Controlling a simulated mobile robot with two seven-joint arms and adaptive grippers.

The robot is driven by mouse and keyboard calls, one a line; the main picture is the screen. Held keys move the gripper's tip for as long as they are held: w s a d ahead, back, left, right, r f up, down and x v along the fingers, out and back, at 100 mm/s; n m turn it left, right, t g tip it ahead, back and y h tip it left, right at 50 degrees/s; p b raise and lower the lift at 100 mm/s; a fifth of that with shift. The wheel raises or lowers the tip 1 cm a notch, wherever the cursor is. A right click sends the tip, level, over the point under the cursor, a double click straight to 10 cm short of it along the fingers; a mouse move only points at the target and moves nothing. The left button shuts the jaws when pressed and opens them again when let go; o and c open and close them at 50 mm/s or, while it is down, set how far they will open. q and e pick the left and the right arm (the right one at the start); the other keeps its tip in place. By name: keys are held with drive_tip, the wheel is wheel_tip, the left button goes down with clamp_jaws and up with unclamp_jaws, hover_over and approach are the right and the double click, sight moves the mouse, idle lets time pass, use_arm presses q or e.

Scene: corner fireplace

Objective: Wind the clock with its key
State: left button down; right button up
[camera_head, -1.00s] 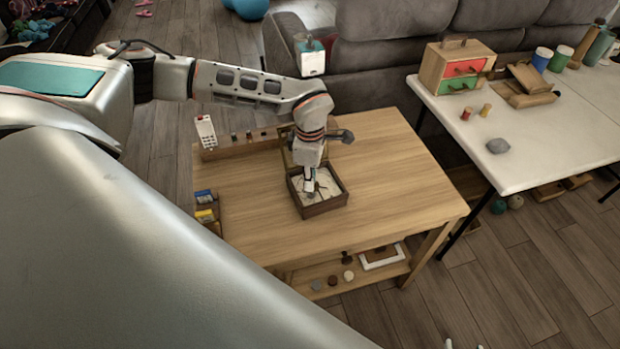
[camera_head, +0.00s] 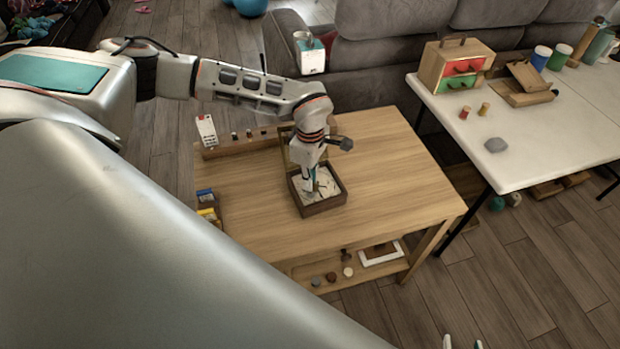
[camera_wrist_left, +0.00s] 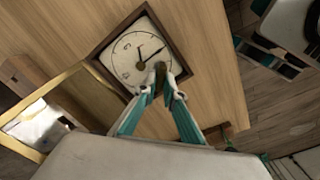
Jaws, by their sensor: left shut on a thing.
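The clock is a dark wooden box (camera_head: 325,207) on the table, with a pale square dial that has a numbered ring and black hands. The dial shows in the left wrist view (camera_wrist_left: 128,58). The clock's gold-framed glass door (camera_wrist_left: 42,103) stands open beside it. My left gripper (camera_wrist_left: 160,90) is over the lower part of the dial, shut on a small dark key (camera_wrist_left: 160,70), mostly hidden between the fingertips. I cannot tell how deep the key sits in the dial. My right gripper (camera_head: 462,343) shows only two fingertips, apart, at the bottom edge of the head view.
The wooden table (camera_head: 390,165) is clear right of the clock. A rack with small pegs and a white remote-like thing (camera_head: 207,131) lies along its far left. A white table (camera_head: 540,140) with a drawer box (camera_head: 452,68) stands at right. A grey sofa (camera_head: 380,70) is behind.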

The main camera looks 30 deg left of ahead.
use_arm(q)
drive_tip(key=shift+m+p, duration=0.75)
drive_tip(key=shift+m, duration=0.85)
drive_tip(key=shift+m, duration=1.6)
